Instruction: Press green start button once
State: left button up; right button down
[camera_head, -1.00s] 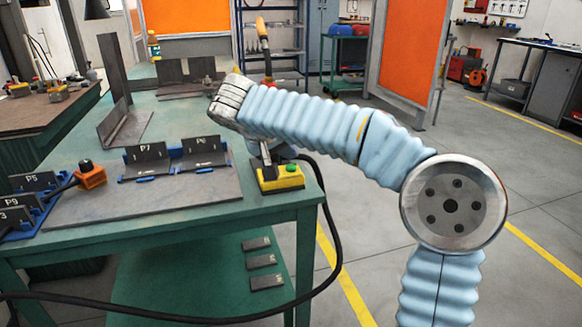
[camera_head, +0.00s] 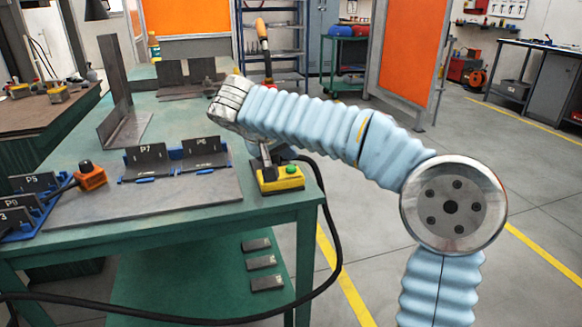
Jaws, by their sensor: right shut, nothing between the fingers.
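The green start button (camera_head: 292,170) sits on top of a yellow button box (camera_head: 280,183) near the right front corner of the green table. My right arm comes in from the right and bends down over the box. My right gripper (camera_head: 267,173) is shut and empty, pointing down at the left part of the box top, to the left of the green button. The wrist hides part of the gripper, and I cannot tell whether the tips touch the box. The green button shows clear of the fingers. My left gripper is not in view.
A black cable (camera_head: 334,235) runs from the box over the table's right edge. Fixtures with plates marked P7 (camera_head: 146,160) and P6 (camera_head: 203,152) stand left of the box. An orange device (camera_head: 90,177) lies farther left. Angled steel plates (camera_head: 124,128) stand behind.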

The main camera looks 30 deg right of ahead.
aim_at(288, 169)
jog(key=shift+f, duration=0.1)
dwell(0.6)
jog(key=shift+f+b, duration=0.35)
jog(key=shift+f+b, duration=0.4)
jog(key=shift+f, duration=0.1)
dwell(0.5)
jog(key=shift+r, duration=0.15)
jog(key=shift+r+p, duration=0.8)
notch_tip(288, 169, up, 3)
jog(key=shift+f+p, duration=0.15)
jog(key=shift+p, duration=1.05)
jog(key=shift+r+p, duration=0.45)
jog(key=shift+r, duration=0.7)
